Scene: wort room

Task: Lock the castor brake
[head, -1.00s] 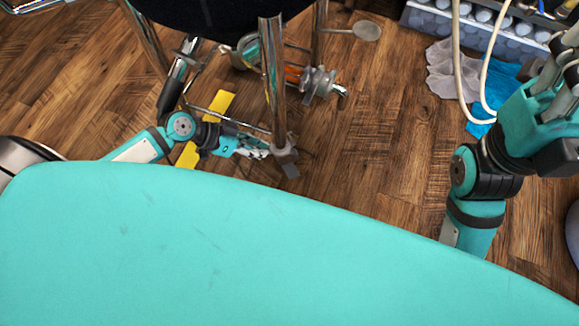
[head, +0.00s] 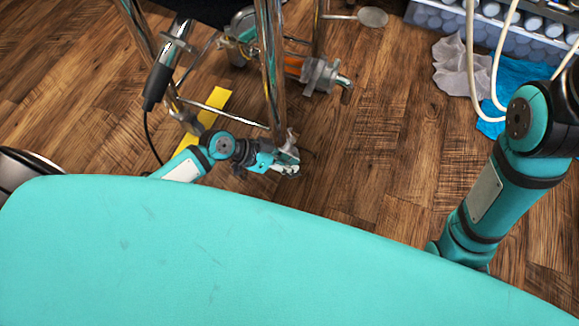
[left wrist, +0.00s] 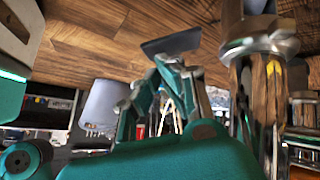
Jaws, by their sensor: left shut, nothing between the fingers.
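The castor (head: 291,137) is at the foot of a chrome stand leg (head: 270,65). In the left wrist view, a chrome collar (left wrist: 258,45) on the leg is at right. A flat dark grey tab (left wrist: 172,43), which looks like the brake pedal, shows just beyond my fingertips. My left gripper (head: 286,168) is low by the floor, right at the castor; in the wrist view its teal fingers (left wrist: 172,62) are shut with nothing between them. I cannot tell whether the fingertips touch the tab. The castor wheel is mostly hidden. My right arm is at right, its gripper out of frame.
A yellow strip (head: 206,117) lies on the wooden floor left of the leg. A black cylindrical handle (head: 160,75) with a cable hangs near another leg. A valve fitting (head: 322,75) juts out right. Cloths (head: 462,68), hoses and a bottle crate (head: 540,40) are at upper right.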

